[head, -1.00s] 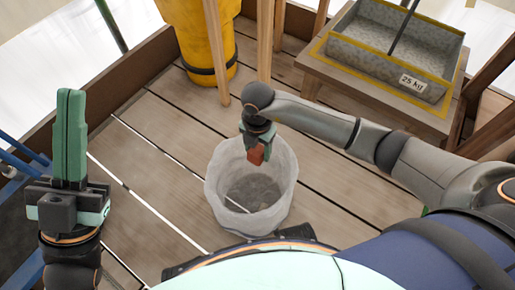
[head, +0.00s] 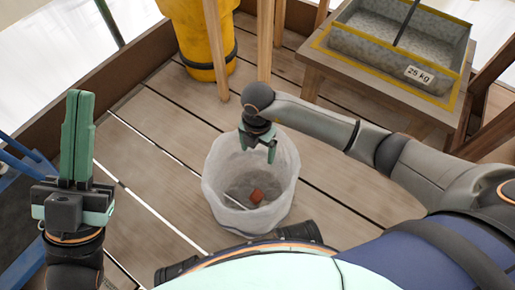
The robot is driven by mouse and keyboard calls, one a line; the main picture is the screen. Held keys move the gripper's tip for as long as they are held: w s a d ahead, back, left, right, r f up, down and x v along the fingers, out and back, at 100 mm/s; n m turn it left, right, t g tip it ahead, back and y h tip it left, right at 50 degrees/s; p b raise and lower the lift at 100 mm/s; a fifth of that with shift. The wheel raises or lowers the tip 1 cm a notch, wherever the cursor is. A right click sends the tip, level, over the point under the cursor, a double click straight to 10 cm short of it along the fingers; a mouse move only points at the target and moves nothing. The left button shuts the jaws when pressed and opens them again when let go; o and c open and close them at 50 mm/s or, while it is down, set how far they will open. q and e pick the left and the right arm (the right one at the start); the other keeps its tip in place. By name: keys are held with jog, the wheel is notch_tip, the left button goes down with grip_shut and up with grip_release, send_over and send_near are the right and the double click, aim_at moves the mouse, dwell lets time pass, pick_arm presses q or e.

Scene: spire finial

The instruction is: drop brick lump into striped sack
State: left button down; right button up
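The brick lump (head: 256,196) is small and red-brown and lies inside a whitish, open-topped sack (head: 222,204) on the plank floor. Grey rubble and a pale stick also lie in the sack. I can make out no clear stripes on it. My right gripper (head: 258,151) is over the sack's far rim, with its fingers apart and nothing between them. My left gripper (head: 78,97) is at the left, pointing up, with its fingers together and empty, well apart from the sack.
A yellow barrel (head: 198,38) stands behind the sack, next to wooden posts (head: 265,42). A wooden table (head: 357,76) at the back right bears a grey trough (head: 386,50) labelled 25 kg. The planks around the sack are mostly clear.

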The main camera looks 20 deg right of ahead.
notch_tip(320, 180, up, 12)
jog(key=p, duration=0.5)
jog(key=shift+r, duration=0.25)
dwell(0.3)
